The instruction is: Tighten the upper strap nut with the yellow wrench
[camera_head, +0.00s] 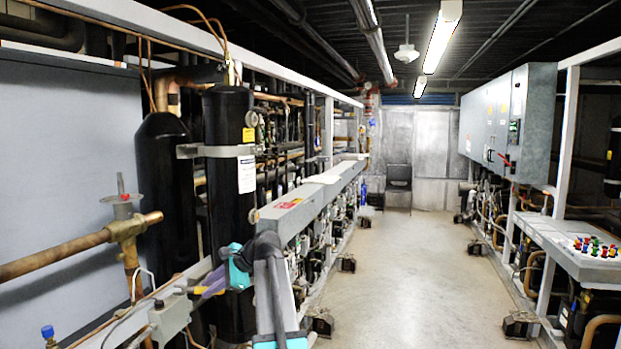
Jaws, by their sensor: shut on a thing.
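A tall black cylinder (230,190) stands at the left, with a pale metal strap (218,151) around its upper part. The strap's right end reaches near the cylinder's right edge; its nut is too small to make out. My gripper (198,289) is low in front of the cylinder, well below the strap, pointing left. The rest of the wrench is hidden or too small to tell.
A copper pipe with a red-topped valve (123,208) stands left of the cylinder. A grey junction box (170,318) lies close below my gripper. A grey cable duct (310,200) runs back along the rack. The aisle floor (420,270) at right is clear.

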